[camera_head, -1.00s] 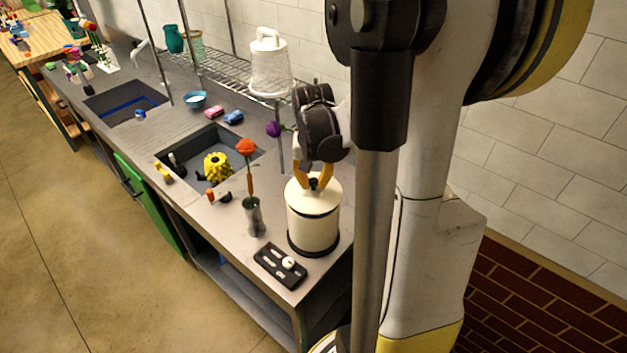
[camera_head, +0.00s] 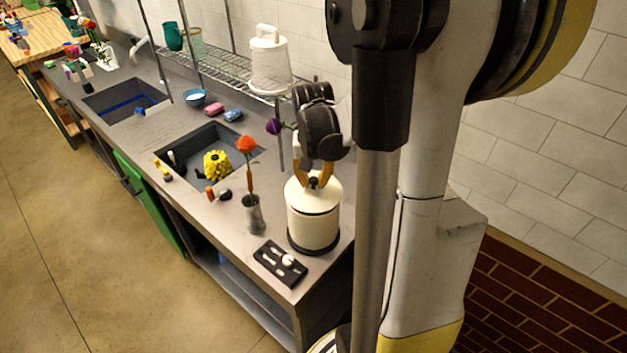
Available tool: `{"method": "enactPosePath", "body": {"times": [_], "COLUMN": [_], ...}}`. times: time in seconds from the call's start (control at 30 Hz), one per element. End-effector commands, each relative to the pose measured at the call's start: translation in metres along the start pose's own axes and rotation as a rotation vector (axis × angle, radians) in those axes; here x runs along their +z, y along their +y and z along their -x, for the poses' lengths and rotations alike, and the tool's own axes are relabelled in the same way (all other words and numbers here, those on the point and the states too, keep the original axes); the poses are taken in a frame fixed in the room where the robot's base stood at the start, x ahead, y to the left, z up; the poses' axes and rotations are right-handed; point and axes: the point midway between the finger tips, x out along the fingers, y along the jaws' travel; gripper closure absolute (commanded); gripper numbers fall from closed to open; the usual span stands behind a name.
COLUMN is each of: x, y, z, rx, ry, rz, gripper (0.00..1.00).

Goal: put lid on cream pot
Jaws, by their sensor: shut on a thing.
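The cream pot (camera_head: 312,226) stands upright near the right end of the grey counter, with a dark band at its base. Its cream lid (camera_head: 300,190) sits at the pot's top, and a thin dark line shows between lid and body. My gripper (camera_head: 314,180) points down from above, its orange fingers shut on the lid's dark knob. From this view I cannot tell whether the lid is fully seated. The far side of pot and lid is hidden.
A grey vase (camera_head: 255,218) with an orange flower stands just left of the pot. A black tray (camera_head: 279,264) with small white items lies in front, near the counter edge. A sink (camera_head: 190,152) with a yellow object is further left. A wire rack (camera_head: 226,72) runs along the wall.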

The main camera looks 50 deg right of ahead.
Motion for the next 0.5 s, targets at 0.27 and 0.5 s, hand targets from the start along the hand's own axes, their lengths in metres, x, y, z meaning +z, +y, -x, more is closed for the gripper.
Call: {"method": "enactPosePath", "body": {"times": [0.27, 0.5], "x": [0.0006, 0.0009], "y": [-0.0001, -0.0001], "z": [-0.0059, -0.0093], "rx": [0.000, 0.000], "ry": [0.000, 0.000], "rz": [0.000, 0.000], "gripper": [1.00, 1.00]}}
